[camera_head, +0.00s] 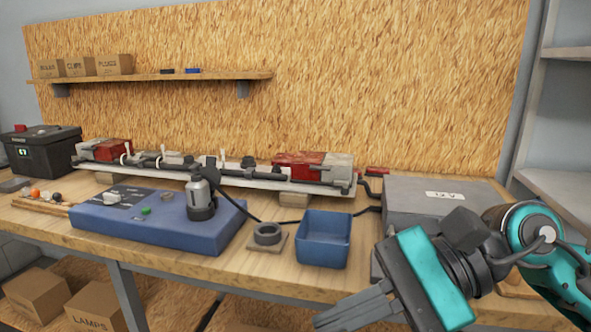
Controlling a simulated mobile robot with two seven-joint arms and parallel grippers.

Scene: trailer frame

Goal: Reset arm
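My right gripper (352,311) comes in from the right and hangs at the front of the wooden workbench (165,262), right of centre. Its grey fingers point left and down, close together in this view. I cannot tell whether there is a gap between them, and no object shows at their tips. Part of my teal and black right arm covers the front of a grey box (425,192) marked 12 V. My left gripper is not in view.
A blue bin (324,238), a round dark part on a small pad (268,235) and a blue unit (150,225) with a plug-like device (201,198) line the bench. Behind them lies a white light board (240,182) with red lamps. A cable crosses the bench.

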